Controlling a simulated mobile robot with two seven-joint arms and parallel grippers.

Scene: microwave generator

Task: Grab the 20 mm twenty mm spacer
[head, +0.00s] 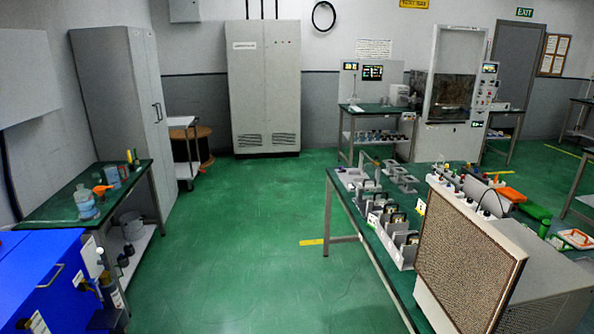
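I cannot pick out the 20 mm spacer in the head view; parts this small are not readable at this distance. A green-topped table (345,192) at right of centre carries a row of grey holders (385,222) with small dark and light parts in them. Flat grey fixtures (402,178) lie farther back on that table. Neither of my grippers shows in the view.
A large unit with a brown mesh front (465,250) stands at the right and hides part of the table. A workbench (60,205) with bottles and a blue cabinet (40,275) are at left. Green floor (230,230) between is clear. A grey cabinet (265,90) stands at the back.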

